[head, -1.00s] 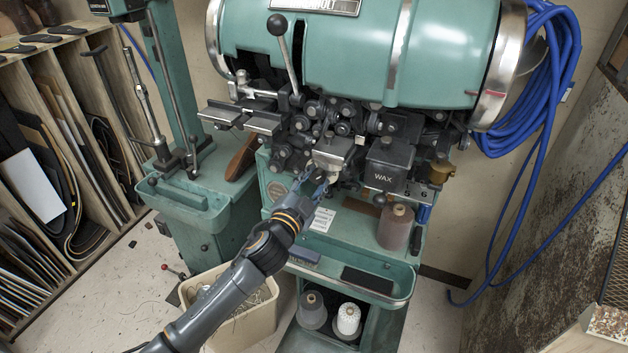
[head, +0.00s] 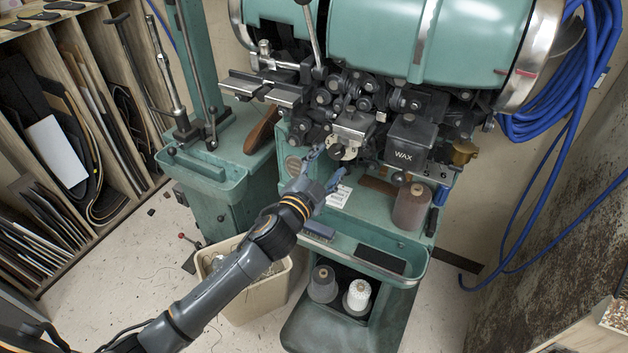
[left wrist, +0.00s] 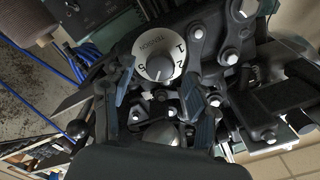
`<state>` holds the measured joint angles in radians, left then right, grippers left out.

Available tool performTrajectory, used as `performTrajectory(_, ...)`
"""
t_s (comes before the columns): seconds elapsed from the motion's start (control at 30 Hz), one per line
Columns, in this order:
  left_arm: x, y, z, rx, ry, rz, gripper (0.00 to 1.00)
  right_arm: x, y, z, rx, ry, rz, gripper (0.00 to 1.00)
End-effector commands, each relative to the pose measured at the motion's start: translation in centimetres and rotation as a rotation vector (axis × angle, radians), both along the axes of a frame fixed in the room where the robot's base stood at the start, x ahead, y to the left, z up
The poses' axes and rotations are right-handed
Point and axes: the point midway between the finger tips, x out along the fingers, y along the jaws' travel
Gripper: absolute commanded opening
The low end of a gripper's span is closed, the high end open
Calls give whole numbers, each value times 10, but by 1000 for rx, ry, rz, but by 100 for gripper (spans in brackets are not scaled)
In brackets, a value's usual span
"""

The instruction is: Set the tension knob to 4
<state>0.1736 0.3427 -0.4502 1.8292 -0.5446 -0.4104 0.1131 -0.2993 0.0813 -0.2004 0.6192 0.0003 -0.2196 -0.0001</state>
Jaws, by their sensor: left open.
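The tension dial (left wrist: 150,48) is a pale round plate with a dark grey knob (left wrist: 158,69) at its middle. In the head view the knob (head: 338,153) is small, below a metal block on the green sole stitcher (head: 430,45). My left gripper (head: 325,167) is open just in front of the knob. In the left wrist view its blue-grey fingers (left wrist: 165,92) stand apart on either side of the dial, with nothing between them. My right gripper is not in view.
The black WAX box (head: 410,143) is right of the dial, with a brown thread spool (head: 411,206) below. Metal linkages crowd around the dial. A beige bin (head: 245,300) stands under my left arm. Blue hose (head: 605,65) hangs at the right.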

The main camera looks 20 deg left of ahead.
Motion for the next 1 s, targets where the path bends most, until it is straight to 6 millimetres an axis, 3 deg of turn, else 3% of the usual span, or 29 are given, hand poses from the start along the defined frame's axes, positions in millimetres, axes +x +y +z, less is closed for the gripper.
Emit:
performTrajectory(0.2,-46,9,-1,-1,2,0,58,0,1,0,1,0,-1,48)
performTrajectory(0.43,-78,16,-1,0,1,0,58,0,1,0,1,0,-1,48)
performTrajectory(0.63,-87,17,0,0,-1,-1,58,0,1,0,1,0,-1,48)
performTrajectory(1.0,-87,17,0,1,-2,0,58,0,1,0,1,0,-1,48)
